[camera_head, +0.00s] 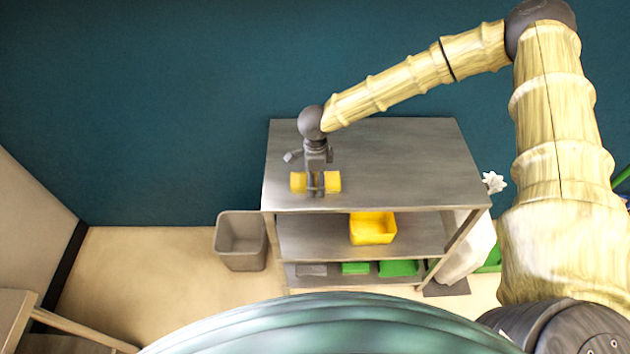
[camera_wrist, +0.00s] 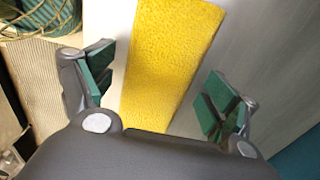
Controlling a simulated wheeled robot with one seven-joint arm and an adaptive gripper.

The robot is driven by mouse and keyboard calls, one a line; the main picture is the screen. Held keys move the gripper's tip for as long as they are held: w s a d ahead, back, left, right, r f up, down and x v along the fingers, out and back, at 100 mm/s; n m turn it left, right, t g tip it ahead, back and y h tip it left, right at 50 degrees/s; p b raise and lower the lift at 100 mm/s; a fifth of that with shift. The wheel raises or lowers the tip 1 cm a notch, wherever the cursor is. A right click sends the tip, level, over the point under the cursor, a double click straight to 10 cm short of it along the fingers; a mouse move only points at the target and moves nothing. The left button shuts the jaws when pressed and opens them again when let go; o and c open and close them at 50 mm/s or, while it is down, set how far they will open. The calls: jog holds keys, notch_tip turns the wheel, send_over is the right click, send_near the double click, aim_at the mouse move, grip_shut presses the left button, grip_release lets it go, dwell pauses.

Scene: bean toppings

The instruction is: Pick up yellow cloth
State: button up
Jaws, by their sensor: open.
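The yellow cloth (camera_head: 333,181) lies on the top of a grey metal shelf table (camera_head: 400,165), near its front left corner. In the wrist view the cloth (camera_wrist: 170,60) is a textured yellow strip lying between my open fingers. My gripper (camera_head: 316,190) is over the middle of the cloth in the head view and hides part of it. In the wrist view the two green-padded fingers of my gripper (camera_wrist: 157,95) stand wide apart, one on each side of the cloth. The gap between each finger and the cloth is visible.
A yellow bin (camera_head: 373,228) stands on the middle shelf. Green items (camera_head: 398,268) are on the lowest shelf. A grey bin (camera_head: 241,241) stands on the floor at left. A white bag-like thing (camera_head: 469,250) is at right. The rest of the tabletop is clear.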

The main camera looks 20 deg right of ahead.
jog(key=c, duration=1.1)
jog(key=shift+r, duration=0.15)
jog(key=shift+r+b, duration=0.6)
jog(key=shift+r, duration=0.25)
jog(key=shift+s+a+r+b, duration=0.25)
jog(key=shift+s+r+b, duration=0.2)
jog(key=shift+r+b, duration=0.2)
jog(key=s+a+b, duration=0.1)
jog(key=s+a, duration=0.1)
jog(key=s, duration=0.2)
jog(key=s+a+r+b, duration=0.1)
jog(key=s+a, duration=0.2)
jog(key=s, duration=0.1)
jog(key=s+a+b, duration=0.2)
jog(key=s+a, duration=0.1)
jog(key=s, duration=0.1)
jog(key=shift+s+r, duration=0.4)
